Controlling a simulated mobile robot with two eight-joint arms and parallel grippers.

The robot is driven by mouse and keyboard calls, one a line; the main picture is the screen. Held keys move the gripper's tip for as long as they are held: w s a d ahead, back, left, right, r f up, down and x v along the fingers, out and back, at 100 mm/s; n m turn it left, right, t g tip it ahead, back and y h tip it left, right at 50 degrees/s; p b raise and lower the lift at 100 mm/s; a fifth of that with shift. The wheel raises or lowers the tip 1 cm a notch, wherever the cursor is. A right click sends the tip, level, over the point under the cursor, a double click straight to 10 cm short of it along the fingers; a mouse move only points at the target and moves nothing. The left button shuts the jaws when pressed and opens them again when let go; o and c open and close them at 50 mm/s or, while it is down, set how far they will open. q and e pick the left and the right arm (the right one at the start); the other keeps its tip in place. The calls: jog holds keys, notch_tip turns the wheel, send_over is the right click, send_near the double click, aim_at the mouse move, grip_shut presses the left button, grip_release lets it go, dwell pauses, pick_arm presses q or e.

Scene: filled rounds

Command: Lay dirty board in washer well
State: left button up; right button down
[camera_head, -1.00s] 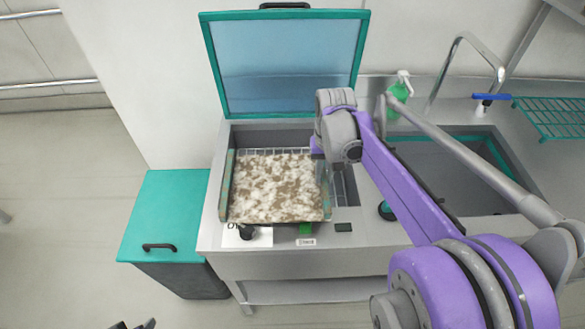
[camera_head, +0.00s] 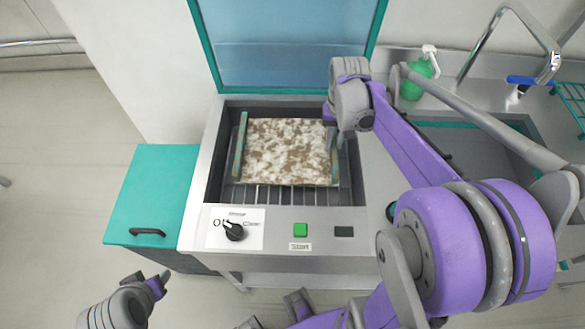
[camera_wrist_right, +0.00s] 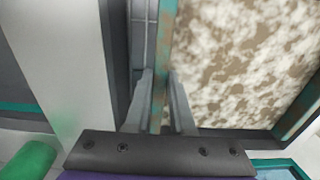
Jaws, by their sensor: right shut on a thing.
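The dirty board (camera_head: 288,155) is a square panel with brown and white blotches and greenish-brown side rails. In the head view it is level over the rack bars inside the washer well (camera_head: 213,160); I cannot tell whether it touches the bars. My right gripper (camera_head: 334,146) is at its right rail. In the right wrist view, the gripper's two fingers (camera_wrist_right: 162,105) are shut on that rail (camera_wrist_right: 164,60), with the blotched board face (camera_wrist_right: 245,65) beside it. My left gripper (camera_head: 152,282) is low at the left, apart from the washer; its jaw opening is unclear.
The washer lid (camera_head: 292,45) stands open behind the well. The front panel has a black knob (camera_head: 235,232) and a green start button (camera_head: 300,230). A teal-topped cabinet (camera_head: 155,190) stands left. A green soap bottle (camera_head: 414,82), tap (camera_head: 482,45) and sink are at right.

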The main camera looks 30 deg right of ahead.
jog(key=f, duration=0.6)
jog(key=shift+w+d, duration=0.1)
jog(key=shift+w, duration=0.3)
notch_tip(320, 180, down, 4)
jog(key=shift+s+r+b, duration=0.1)
jog(key=shift+s+b, duration=0.05)
jog(key=shift+b, duration=0.2)
jog(key=shift+f, duration=0.35)
jog(key=shift+f, duration=0.1)
jog(key=c, duration=0.8)
grip_release()
jog(key=shift+o, duration=0.2)
jog(key=shift+r, duration=0.2)
